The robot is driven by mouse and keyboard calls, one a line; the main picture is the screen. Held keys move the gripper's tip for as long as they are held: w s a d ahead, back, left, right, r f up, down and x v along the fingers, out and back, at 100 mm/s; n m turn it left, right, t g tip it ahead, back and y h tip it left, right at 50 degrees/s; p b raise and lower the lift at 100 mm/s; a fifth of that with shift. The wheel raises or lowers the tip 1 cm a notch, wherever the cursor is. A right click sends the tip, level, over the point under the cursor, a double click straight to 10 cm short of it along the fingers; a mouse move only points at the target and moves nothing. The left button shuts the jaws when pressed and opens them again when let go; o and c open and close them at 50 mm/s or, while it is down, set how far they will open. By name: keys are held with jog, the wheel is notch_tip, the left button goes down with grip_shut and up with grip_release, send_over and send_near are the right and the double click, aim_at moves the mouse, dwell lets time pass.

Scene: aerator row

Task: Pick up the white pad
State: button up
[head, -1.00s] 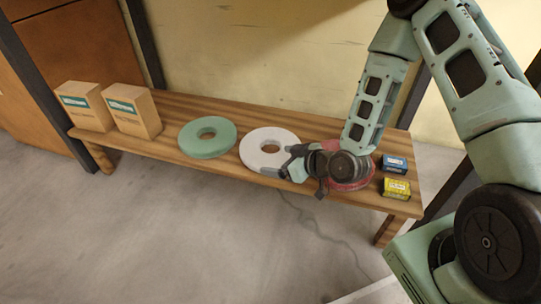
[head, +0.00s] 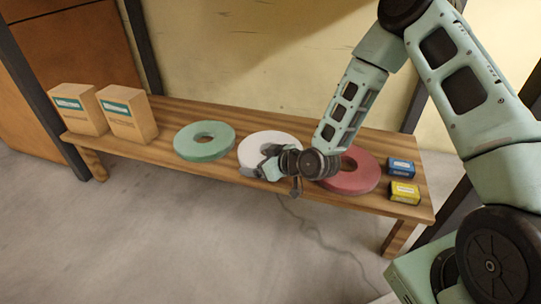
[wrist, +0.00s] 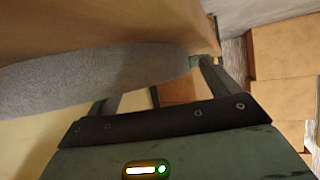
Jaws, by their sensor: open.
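The white pad (head: 258,141) is a flat ring lying on the wooden bench (head: 170,116), between a green pad (head: 188,139) and a red pad (head: 362,176). In the head view my gripper (head: 264,163) is at the white pad's front right part, its fingers over or beside the ring and hiding part of it and its hole. In the wrist view the pad (wrist: 85,80) shows as a grey band across the left and centre, close to the fingers (wrist: 160,88). My gripper is open. I cannot tell whether a finger touches the pad.
Two cardboard boxes (head: 128,113) stand at the bench's left end. A blue box (head: 401,167) and a yellow box (head: 404,192) sit at its right end. A wall is behind the bench. The floor (head: 150,240) in front is mostly clear, with a thin cable on it.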

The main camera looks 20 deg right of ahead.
jog(key=c, duration=1.1)
jog(key=shift+o, duration=0.2)
